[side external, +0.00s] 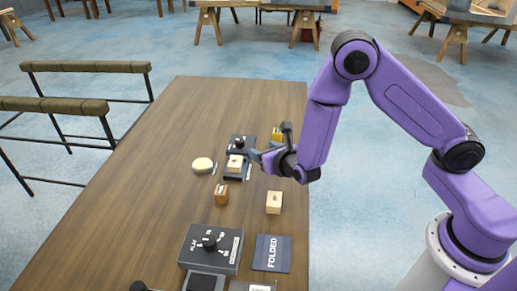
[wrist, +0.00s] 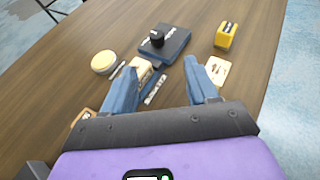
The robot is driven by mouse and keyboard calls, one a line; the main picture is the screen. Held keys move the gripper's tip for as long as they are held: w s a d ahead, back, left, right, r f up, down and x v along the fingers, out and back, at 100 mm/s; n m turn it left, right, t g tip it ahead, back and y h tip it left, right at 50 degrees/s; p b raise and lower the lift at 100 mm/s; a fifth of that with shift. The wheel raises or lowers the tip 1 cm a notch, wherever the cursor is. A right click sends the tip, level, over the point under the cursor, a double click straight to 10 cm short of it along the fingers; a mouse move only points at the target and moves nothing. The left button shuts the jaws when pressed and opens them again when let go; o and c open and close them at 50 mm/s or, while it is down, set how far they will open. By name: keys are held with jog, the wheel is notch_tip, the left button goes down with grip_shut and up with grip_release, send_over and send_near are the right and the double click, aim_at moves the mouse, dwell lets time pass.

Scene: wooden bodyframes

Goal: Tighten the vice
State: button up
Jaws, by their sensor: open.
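No part is clearly marked as the vice. The likeliest is a dark unit (side external: 241,142) with a black knob on top, near the right side of the table; it also shows in the wrist view (wrist: 172,42). A pale wooden block (side external: 235,162) sits at its near side, on a dark base (side external: 232,177). In the wrist view the block (wrist: 142,68) is partly hidden by my left finger. My gripper (side external: 257,158) is low over the table, just right of the block. In the wrist view my gripper (wrist: 162,66) is open, its fingers wide apart, with the knob beyond the tips.
A round yellowish item (side external: 202,164) lies left of the block. A yellow piece (wrist: 227,34) stands right of the dark unit. A brown block (side external: 221,195), a pale block (side external: 274,203), a dial box (side external: 211,258) and a "FOLDED" panel (side external: 271,262) are nearer. The table's left is clear.

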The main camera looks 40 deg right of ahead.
jog(key=w+d+r+m+g+h, duration=0.2)
jog(key=w+d+r+g+h, duration=0.15)
jog(key=d+h, duration=0.2)
jog(key=n+g+y, duration=0.2)
jog(key=g+y, duration=0.3)
jog(key=y, duration=0.2)
send_near(240, 140)
jog(key=x, duration=0.9)
jog(key=shift+f, duration=0.1)
jog(key=shift+c, duration=0.3)
jog(key=c, duration=1)
